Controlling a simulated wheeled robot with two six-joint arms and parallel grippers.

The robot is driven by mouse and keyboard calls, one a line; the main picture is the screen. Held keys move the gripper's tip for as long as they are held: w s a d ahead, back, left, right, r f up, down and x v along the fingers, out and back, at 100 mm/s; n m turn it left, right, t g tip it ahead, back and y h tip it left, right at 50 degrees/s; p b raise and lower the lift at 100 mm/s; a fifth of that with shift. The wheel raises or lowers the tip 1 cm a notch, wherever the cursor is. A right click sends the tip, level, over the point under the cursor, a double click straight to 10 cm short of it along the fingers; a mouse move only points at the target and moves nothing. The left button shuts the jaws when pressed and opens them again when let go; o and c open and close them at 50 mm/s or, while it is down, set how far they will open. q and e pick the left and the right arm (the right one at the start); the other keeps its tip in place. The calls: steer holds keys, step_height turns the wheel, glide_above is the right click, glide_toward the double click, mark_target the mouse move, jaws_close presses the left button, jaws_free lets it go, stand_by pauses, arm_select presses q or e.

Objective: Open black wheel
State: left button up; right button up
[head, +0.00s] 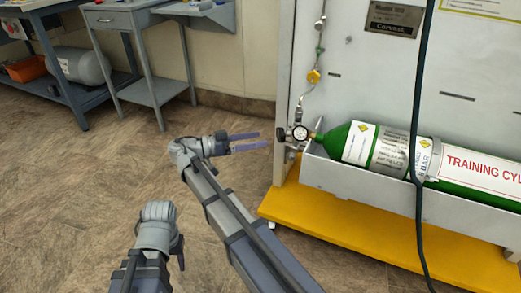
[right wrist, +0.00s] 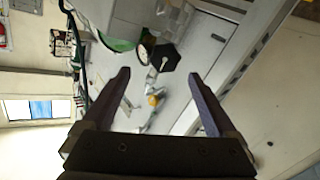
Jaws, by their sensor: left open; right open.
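The black wheel (head: 281,134) is a small dark knob left of the round gauge (head: 299,133), by the neck of the green cylinder (head: 335,140). In the right wrist view the black wheel (right wrist: 166,58) looks faceted and lies ahead, between and beyond the fingertips. My right gripper (head: 262,139) is open and empty, its fingers pointing right at the wheel with a small gap left. It also shows in the right wrist view (right wrist: 159,75). My left gripper (head: 180,254) is open, low at the left over the floor, away from the wheel; its fingers are partly hidden.
A yellow-knobbed valve (head: 313,76) sits on the pipe above the gauge. A black hose (head: 418,110) hangs before the panel and cylinder. The yellow base (head: 340,228) juts out at the floor. A grey side table (head: 150,88) stands behind left. The floor between is free.

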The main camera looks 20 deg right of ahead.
mark_target(278, 135)
steer(key=shift+m, duration=0.3)
steer(key=shift+d+f, duration=0.15)
steer(key=shift+d, duration=1.65)
steer(key=shift+d+f, duration=0.1)
steer(key=shift+d, duration=1.65)
steer(key=shift+c, duration=0.4)
steer(key=c, duration=1.3)
